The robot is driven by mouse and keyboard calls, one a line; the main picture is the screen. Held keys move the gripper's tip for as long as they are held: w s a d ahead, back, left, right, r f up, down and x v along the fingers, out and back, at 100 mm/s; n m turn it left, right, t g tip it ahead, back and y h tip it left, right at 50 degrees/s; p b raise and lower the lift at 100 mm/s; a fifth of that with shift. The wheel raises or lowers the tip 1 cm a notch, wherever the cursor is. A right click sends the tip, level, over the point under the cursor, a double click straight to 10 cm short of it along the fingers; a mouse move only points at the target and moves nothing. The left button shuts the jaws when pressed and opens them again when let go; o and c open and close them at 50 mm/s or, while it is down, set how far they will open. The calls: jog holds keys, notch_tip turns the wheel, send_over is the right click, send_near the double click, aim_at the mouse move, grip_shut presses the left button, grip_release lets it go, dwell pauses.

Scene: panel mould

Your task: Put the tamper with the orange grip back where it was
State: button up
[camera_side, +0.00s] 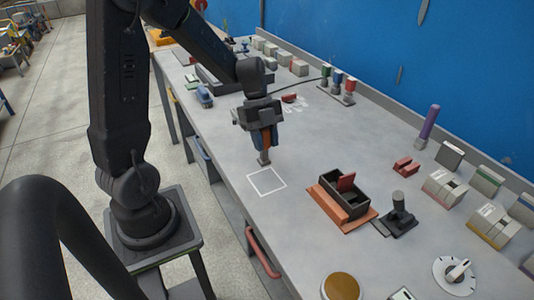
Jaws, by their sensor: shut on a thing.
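My gripper (262,124) is shut on the orange grip of the tamper (265,143). The tamper hangs upright below the fingers, its dark foot pointing down. Its foot appears just above the grey bench top, near the far edge of a white square outline (266,181); I cannot tell whether it touches the bench. The square outline is empty. The fingers hide part of the orange grip.
A dark mould box (344,193) on an orange base stands right of the outline, with a reddish piece in it. A black lever device (398,215) is beside it. Several small bottles (337,82) stand in a rack behind. The bench around the outline is clear.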

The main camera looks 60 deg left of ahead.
aim_at(266, 149)
jog(key=shift+w+d+f, duration=0.15)
jog(key=shift+f, duration=1.95)
jog(key=shift+f, duration=0.1)
jog(key=o, duration=0.9)
